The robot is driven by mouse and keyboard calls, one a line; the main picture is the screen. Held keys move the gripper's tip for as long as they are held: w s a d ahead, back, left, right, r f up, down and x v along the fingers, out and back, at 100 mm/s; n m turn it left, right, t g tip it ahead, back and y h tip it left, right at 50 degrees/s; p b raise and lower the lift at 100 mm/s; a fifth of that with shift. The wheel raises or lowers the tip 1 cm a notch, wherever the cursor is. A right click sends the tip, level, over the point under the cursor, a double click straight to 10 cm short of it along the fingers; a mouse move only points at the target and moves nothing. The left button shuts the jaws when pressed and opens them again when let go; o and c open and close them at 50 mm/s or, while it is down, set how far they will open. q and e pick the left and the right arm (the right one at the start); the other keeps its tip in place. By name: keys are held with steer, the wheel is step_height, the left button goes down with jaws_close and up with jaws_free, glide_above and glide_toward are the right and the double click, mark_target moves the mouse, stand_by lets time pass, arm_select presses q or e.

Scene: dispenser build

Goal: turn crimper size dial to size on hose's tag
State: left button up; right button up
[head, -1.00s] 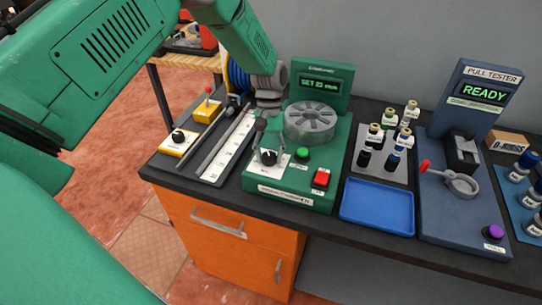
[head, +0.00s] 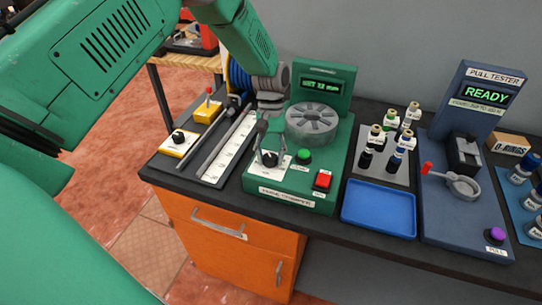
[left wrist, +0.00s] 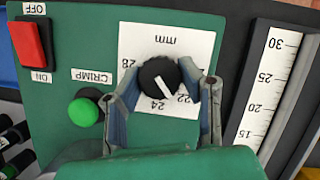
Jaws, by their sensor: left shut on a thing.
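The green crimper (head: 330,150) stands on the bench with a grey round die head (head: 313,120) and a lit display (head: 320,84), whose number is hard to read. Its black size dial (head: 270,159) sits on a white "mm" plate at front left. My left gripper (head: 266,142) reaches down onto the dial and is shut on it. In the left wrist view the fingers (left wrist: 168,88) hold the dial (left wrist: 160,82) from both sides. Its white mark points between 24 and 22. I cannot make out a hose tag.
A green crimp button (head: 304,156) and a red on/off switch (head: 322,180) are close right of the dial. A ruler (head: 228,150) lies to the left. Fittings, a blue tray (head: 378,208) and the pull tester (head: 470,190) stand to the right.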

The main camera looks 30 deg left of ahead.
arm_select(q)
steer(key=o, duration=1.1)
steer(key=shift+r, duration=0.2)
steer(key=v, duration=1.1)
steer(key=shift+w+a+r, duration=0.2)
